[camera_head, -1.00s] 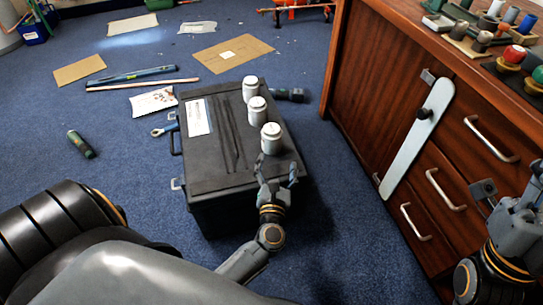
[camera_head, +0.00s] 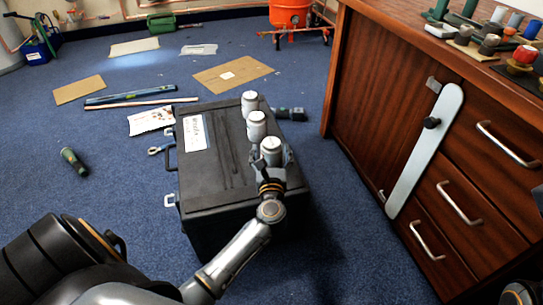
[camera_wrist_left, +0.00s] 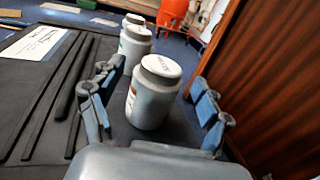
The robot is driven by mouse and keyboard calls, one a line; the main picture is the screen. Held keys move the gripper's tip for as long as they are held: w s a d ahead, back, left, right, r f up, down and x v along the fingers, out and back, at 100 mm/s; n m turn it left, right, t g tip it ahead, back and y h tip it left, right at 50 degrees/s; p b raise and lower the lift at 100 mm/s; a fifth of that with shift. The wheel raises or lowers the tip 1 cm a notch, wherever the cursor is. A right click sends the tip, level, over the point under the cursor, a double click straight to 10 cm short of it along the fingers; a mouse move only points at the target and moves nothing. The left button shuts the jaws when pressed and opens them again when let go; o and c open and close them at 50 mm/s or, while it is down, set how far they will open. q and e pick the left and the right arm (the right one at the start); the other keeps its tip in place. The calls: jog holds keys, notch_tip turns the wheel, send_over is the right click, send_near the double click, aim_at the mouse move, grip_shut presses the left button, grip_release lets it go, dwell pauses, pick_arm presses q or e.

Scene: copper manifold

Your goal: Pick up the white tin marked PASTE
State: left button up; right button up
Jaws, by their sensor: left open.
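Three white tins stand upright in a row on a black case (camera_head: 210,185): a far tin (camera_head: 249,101), a middle tin (camera_head: 256,125) and a near tin (camera_head: 272,150). My left gripper (camera_head: 273,160) is open at the near tin, with a finger on each side of it. In the left wrist view the near tin (camera_wrist_left: 152,95) stands between the open fingers, closer to the left finger; gaps show on both sides. Its lid has dark lettering too blurred to read. The other tins (camera_wrist_left: 134,45) stand behind it. My right gripper is out of view.
A wooden cabinet (camera_head: 385,110) with metal handles stands to the right of the case. A dark cylindrical tool (camera_head: 288,114) lies on the blue carpet beyond the case.

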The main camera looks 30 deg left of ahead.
pick_arm(q)
jog(key=b+x, duration=0.1)
jog(key=x, duration=0.3)
jog(key=shift+d, duration=0.1)
jog(key=c, duration=1.5)
jog(key=shift+c, duration=0.2)
